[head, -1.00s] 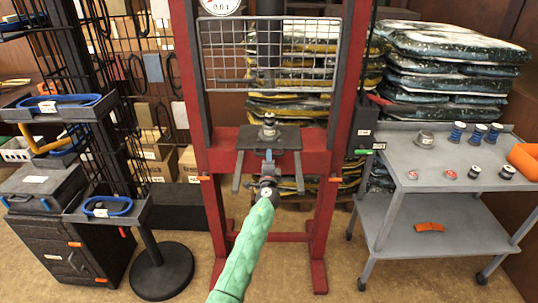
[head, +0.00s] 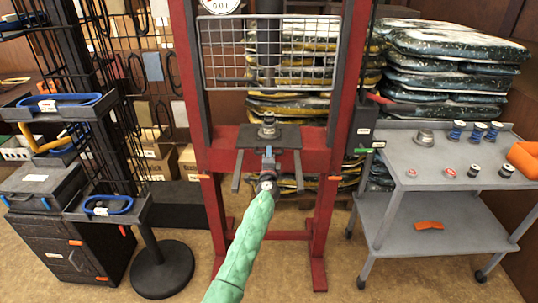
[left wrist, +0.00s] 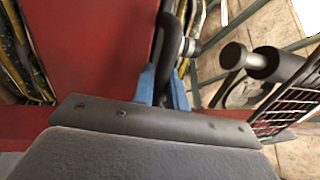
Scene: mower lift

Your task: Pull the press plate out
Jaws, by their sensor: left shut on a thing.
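The press plate (head: 289,137) is a dark grey flat plate on the red press frame's crossbeam, between two grey rails that point toward me. A small metal part (head: 268,127) stands upright on it. My left gripper (head: 268,154) is at the plate's front, with its blue fingertips close to the front edge. In the left wrist view the blue fingers (left wrist: 163,88) are shut on a dark, bar-like handle (left wrist: 163,55). Where the handle joins the plate is hidden. My right gripper is not in view.
A wire guard (head: 225,53) hangs above in the red press frame (head: 333,140). A grey cart (head: 440,205) with spools stands at right. A dark stand with trays (head: 162,268) stands at left. Stacked bags are behind. Floor in front is clear.

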